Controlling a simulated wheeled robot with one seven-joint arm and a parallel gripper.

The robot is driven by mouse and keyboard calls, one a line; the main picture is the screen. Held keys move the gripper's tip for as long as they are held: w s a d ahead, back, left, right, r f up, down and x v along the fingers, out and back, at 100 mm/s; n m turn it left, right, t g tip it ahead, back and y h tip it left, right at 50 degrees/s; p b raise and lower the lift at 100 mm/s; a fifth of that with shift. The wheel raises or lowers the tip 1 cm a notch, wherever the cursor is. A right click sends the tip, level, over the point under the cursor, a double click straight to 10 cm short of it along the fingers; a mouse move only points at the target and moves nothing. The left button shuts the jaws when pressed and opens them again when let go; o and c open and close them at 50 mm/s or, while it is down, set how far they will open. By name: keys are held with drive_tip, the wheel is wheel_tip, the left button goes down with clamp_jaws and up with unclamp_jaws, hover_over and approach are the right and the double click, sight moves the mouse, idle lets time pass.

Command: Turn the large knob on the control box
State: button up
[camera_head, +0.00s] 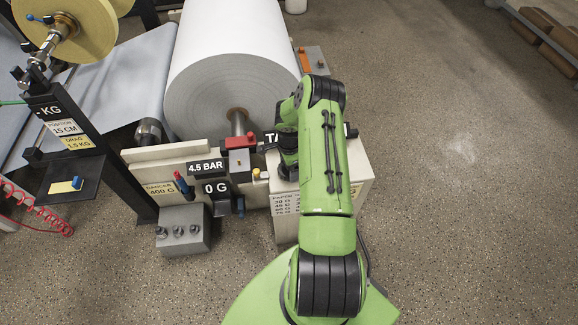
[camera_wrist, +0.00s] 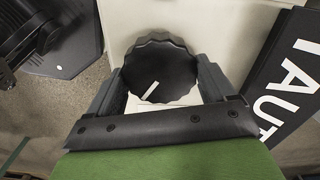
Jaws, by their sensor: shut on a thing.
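The large black knob (camera_wrist: 160,68) has a scalloped edge and a white pointer line, and shows in the wrist view on the pale face of the control box. My gripper (camera_wrist: 162,85) has one finger on each side of the knob and is shut on it. The pointer line slants from lower left to upper right. In the head view the cream control box (camera_head: 355,172) stands at the end of the machine. My green arm reaches over it and hides the knob and most of my gripper there.
A large white paper roll (camera_head: 228,75) lies behind the box. A dark sign with white letters (camera_wrist: 290,75) is close to my gripper's right. Open floor lies to the right.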

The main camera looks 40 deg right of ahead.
drive_tip(key=o, duration=0.9)
wheel_tip(320, 180, up, 16)
drive_tip(key=p, duration=0.4)
drive_tip(key=s+a+r+n+t+h+p, duration=0.15)
drive_tip(key=a+r+n, duration=0.45)
drive_tip(key=r, duration=0.6)
drive_tip(key=s+a+r+n+t+p, duration=0.15)
drive_tip(key=a+r+n, duration=0.25)
drive_tip(key=a+r, duration=0.55)
drive_tip(key=s+a+r+n+t+p, duration=0.1)
drive_tip(key=s+a+r+n, duration=0.2)
drive_tip(key=s+r+n, duration=0.1)
drive_tip(key=s+a+r+n+y+p, duration=0.1)
drive_tip(key=s+a+r+n, duration=0.3)
drive_tip(key=s, duration=0.3)
drive_tip(key=s+a+r+n+t+p, duration=0.1)
drive_tip(key=s+a+r+n+p, duration=0.1)
drive_tip(key=s+r, duration=0.4)
drive_tip(key=shift+s+a+n+t+y, duration=0.15)
drive_tip(key=shift+a+n+t+y, duration=0.15)
drive_tip(key=shift+a+n, duration=0.75)
drive_tip(key=shift+d, duration=0.1)
